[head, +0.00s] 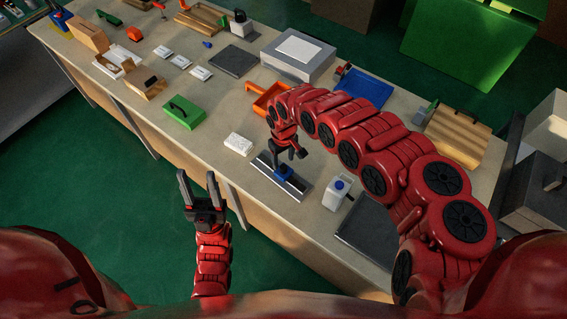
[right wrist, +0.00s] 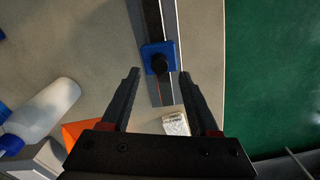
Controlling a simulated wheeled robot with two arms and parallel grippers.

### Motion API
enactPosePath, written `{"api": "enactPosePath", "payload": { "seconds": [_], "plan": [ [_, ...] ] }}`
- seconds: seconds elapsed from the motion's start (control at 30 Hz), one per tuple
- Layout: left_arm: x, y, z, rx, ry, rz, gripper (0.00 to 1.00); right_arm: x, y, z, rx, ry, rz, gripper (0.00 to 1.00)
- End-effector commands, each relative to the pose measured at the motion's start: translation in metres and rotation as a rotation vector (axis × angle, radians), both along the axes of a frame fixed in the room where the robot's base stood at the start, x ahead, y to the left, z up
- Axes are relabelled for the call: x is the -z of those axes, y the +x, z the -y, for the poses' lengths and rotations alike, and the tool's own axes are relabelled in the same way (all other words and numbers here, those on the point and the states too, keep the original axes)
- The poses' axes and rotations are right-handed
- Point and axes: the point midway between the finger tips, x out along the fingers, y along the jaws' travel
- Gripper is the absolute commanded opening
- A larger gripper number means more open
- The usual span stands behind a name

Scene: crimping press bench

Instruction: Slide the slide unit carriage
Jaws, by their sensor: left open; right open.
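The slide unit is a grey metal rail (head: 297,188) lying on the bench near its front edge. Its blue carriage (head: 283,174) sits on the rail. In the right wrist view the blue carriage (right wrist: 158,57) carries a round black knob (right wrist: 160,64). My right gripper (head: 291,154) is above the carriage; in the right wrist view its open fingers (right wrist: 158,75) lie either side of the carriage's line, with nothing between them gripped. Contact with the knob cannot be told. My left gripper (head: 200,180) is open and empty, in front of the bench edge over the floor.
An orange bin (head: 266,98) and a blue tray (head: 366,84) are behind. A dark mat (head: 370,235) lies at the right. Green floor is in front.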

Motion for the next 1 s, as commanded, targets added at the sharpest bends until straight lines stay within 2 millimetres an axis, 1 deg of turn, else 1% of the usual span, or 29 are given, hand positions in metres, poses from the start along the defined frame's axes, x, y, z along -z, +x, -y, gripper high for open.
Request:
{"api": "enactPosePath", "payload": {
  "seconds": [0.03,0.07,0.13,0.3,0.43,0.7,0.77,0.8,0.97,1.0],
  "plan": [
    [-0.002,0.0,0.0,0.0,0.0,0.0,0.5,0.009,-0.003,-0.001,0.0,0.0,-0.006,0.61],
    [-0.002,0.0,0.0,0.0,0.0,0.0,0.5,0.014,-0.003,0.0,0.001,-0.001,-0.007,0.61],
    [-0.003,0.0,0.0,0.0,0.0,0.0,0.5,0.019,-0.001,-0.003,-0.001,0.004,-0.001,0.61],
    [-0.004,0.0,0.0,0.0,0.0,0.0,0.5,0.033,-0.002,-0.001,-0.001,0.0,-0.004,0.61],
    [-0.004,0.0,0.0,0.0,0.0,0.0,0.5,0.037,0.0,0.001,0.002,-0.002,-0.001,0.61],
    [-0.004,0.0,0.0,0.0,0.0,0.0,0.5,0.037,0.0,0.001,0.001,-0.003,-0.001,0.61],
    [-0.004,0.0,0.0,0.0,0.0,0.0,0.5,0.037,0.0,0.001,0.001,-0.003,-0.001,0.53],
    [-0.004,0.0,0.0,0.0,0.0,0.0,0.5,0.037,0.0,0.001,0.001,-0.003,-0.001,0.45],
    [-0.004,0.0,0.0,0.0,0.0,0.0,0.5,0.037,0.0,0.001,0.001,-0.002,0.0,0.17],
    [-0.004,0.0,0.0,0.0,0.0,0.0,0.5,0.037,0.0,0.001,0.001,-0.003,-0.001,0.09]
  ]
}}
